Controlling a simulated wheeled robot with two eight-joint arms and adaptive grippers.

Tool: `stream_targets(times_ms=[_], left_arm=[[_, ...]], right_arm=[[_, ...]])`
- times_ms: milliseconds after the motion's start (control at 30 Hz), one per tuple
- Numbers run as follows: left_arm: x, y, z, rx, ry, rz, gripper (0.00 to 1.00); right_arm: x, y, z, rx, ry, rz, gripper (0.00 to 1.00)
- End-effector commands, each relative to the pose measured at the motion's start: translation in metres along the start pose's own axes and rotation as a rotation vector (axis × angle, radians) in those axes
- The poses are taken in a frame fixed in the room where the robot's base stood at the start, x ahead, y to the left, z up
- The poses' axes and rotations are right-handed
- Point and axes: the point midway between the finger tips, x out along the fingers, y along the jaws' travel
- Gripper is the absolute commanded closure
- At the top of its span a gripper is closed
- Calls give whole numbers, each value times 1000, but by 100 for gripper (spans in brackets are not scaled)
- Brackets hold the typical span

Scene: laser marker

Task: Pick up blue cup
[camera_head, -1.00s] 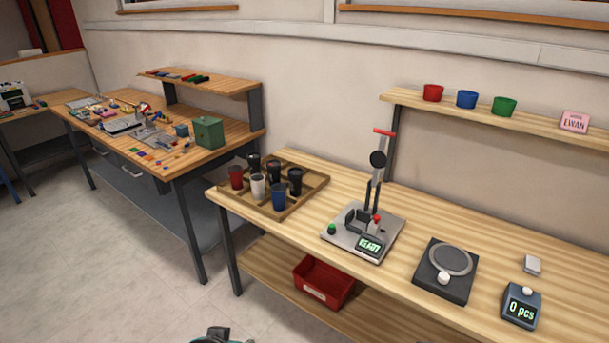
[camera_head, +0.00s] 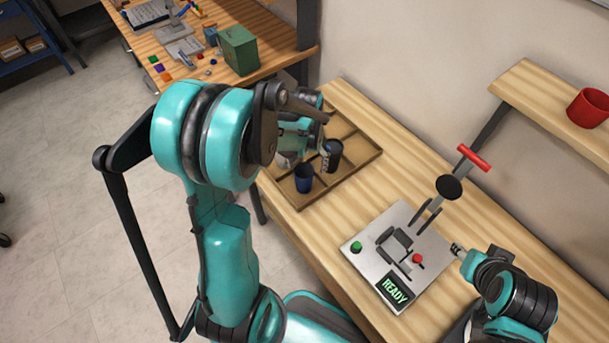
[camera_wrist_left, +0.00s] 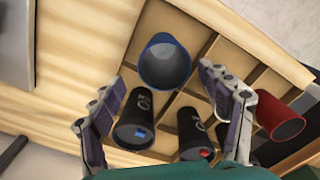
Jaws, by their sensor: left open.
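The blue cup (camera_head: 304,179) stands upright in the front part of the wooden divided tray (camera_head: 366,157). In the left wrist view the blue cup (camera_wrist_left: 165,62) lies ahead of the fingertips, centred between them and apart from both. My left gripper (camera_wrist_left: 163,88) is open and empty, with its fingers spread above the tray. In the head view my left gripper (camera_head: 318,146) is partly hidden by its own arm. My right gripper (camera_head: 458,249) is beside the marking device; its jaws are too small to read.
A red cup (camera_wrist_left: 279,117) is right of the right finger. The laser marker (camera_head: 400,255), showing READY, stands right of the tray. A red bowl (camera_head: 589,108) is on the shelf.

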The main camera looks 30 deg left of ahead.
Motion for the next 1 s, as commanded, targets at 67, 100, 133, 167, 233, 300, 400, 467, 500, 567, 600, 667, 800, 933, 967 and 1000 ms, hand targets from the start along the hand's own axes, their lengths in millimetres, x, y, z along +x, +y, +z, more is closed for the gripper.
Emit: stream_targets(times_ms=[67, 100, 133, 167, 233, 300, 400, 467, 500, 567, 600, 667, 800, 933, 967, 1000], left_arm=[[6, -2, -1, -5, -8, -1, 23], [10, -2, -2, -6, -11, -1, 23], [14, -2, -1, -6, -11, -1, 23], [18, -2, -1, -6, -12, -1, 23], [27, -2, -1, -5, -11, -1, 23], [33, -2, -1, -5, -11, -1, 23], [42, -4, 0, -5, -10, -1, 23], [50, -5, 0, -5, -10, -1, 23], [57, -6, 1, -5, -10, -1, 23], [67, -7, 2, -4, -10, -1, 23], [73, -6, 2, -4, -10, -1, 23], [80, -6, 1, -4, -10, -1, 23], [82, -6, 2, -4, -10, -1, 23], [81, -6, 2, -4, -10, -1, 28], [81, -6, 2, -4, -10, -1, 36], [81, -6, 2, -4, -10, -1, 44]], right_arm=[[0, 0, 0, 0, 0, 0, 60], [1, 0, 1, 0, 0, 0, 60], [2, 0, 2, 0, 0, 0, 60], [4, 0, 3, 0, 0, 0, 60], [7, 0, 5, 0, 0, 0, 60], [9, 0, 7, 0, 0, 0, 60], [12, 0, 9, 0, 0, 0, 60], [16, 0, 11, 0, 0, 0, 60], [19, 0, 14, 0, 0, 0, 60], [23, 0, 17, 0, 0, 0, 60], [25, 0, 18, 0, 0, 0, 60], [26, 0, 19, 0, 0, 0, 60], [26, 0, 19, 0, 0, 0, 60], [26, 0, 18, 0, 0, 0, 60], [26, 0, 18, 0, 0, 0, 60], [26, 0, 18, 0, 0, 0, 60]])
